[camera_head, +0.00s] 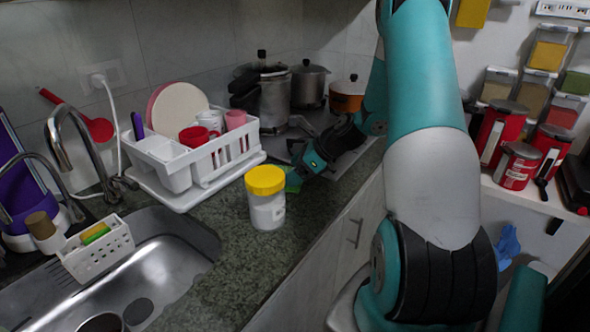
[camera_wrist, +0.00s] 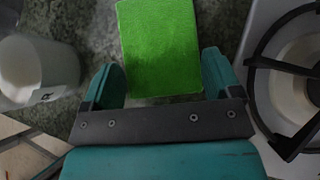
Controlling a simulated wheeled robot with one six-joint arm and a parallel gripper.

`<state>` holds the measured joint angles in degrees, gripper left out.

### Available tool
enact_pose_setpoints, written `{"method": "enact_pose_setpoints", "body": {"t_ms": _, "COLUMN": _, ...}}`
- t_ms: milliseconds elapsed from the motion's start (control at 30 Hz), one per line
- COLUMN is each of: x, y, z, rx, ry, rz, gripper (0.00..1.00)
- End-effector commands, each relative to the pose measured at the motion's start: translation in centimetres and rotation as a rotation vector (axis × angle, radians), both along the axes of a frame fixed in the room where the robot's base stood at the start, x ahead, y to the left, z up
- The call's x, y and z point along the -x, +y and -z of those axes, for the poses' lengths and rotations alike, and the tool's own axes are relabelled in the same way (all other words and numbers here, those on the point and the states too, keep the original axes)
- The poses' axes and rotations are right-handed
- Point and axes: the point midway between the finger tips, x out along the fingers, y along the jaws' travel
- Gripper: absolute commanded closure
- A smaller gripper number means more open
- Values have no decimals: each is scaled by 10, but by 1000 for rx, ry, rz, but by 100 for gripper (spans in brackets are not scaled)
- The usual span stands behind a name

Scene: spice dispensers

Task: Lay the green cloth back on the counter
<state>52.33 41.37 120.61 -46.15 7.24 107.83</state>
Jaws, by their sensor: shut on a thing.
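The green cloth (camera_wrist: 160,45) is a flat, bright green rectangle between the fingers of my gripper (camera_wrist: 165,82) in the wrist view. My gripper is shut on it. In the head view, my gripper (camera_head: 300,172) is low over the counter, just right of the yellow-lidded jar, and only a small green part of the cloth (camera_head: 293,181) shows. The speckled dark counter (camera_head: 225,270) lies beneath. I cannot tell whether the cloth touches the counter.
The white jar with a yellow lid (camera_head: 267,215) stands close left of my gripper. A white dish rack (camera_head: 205,160) is behind it. The stove (camera_wrist: 275,85) is right of the gripper. The sink (camera_head: 150,270) is at the left. The counter's front stretch is clear.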

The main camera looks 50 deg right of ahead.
Motion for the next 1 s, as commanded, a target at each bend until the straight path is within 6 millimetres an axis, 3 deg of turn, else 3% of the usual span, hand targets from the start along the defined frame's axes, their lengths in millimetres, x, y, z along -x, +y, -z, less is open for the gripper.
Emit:
{"method": "enact_pose_setpoints", "body": {"t_ms": 67, "x": 0, "y": 0, "z": 2, "rx": 0, "ry": 0, "rz": 0, "gripper": 37}}
{"method": "enact_pose_setpoints", "body": {"t_ms": 100, "x": 0, "y": 0, "z": 2, "rx": 0, "ry": 0, "rz": 0, "gripper": 11}}
{"method": "enact_pose_setpoints", "body": {"t_ms": 167, "x": 0, "y": 0, "z": 2, "rx": 0, "ry": 0, "rz": 0, "gripper": 0}}
{"method": "enact_pose_setpoints", "body": {"t_ms": 533, "x": 6, "y": -5, "z": -8, "rx": 1, "ry": -2, "rz": 2, "gripper": 0}}
{"method": "enact_pose_setpoints", "body": {"t_ms": 1000, "x": 65, "y": -39, "z": -73, "rx": 2, "ry": -2, "rz": 3, "gripper": 0}}
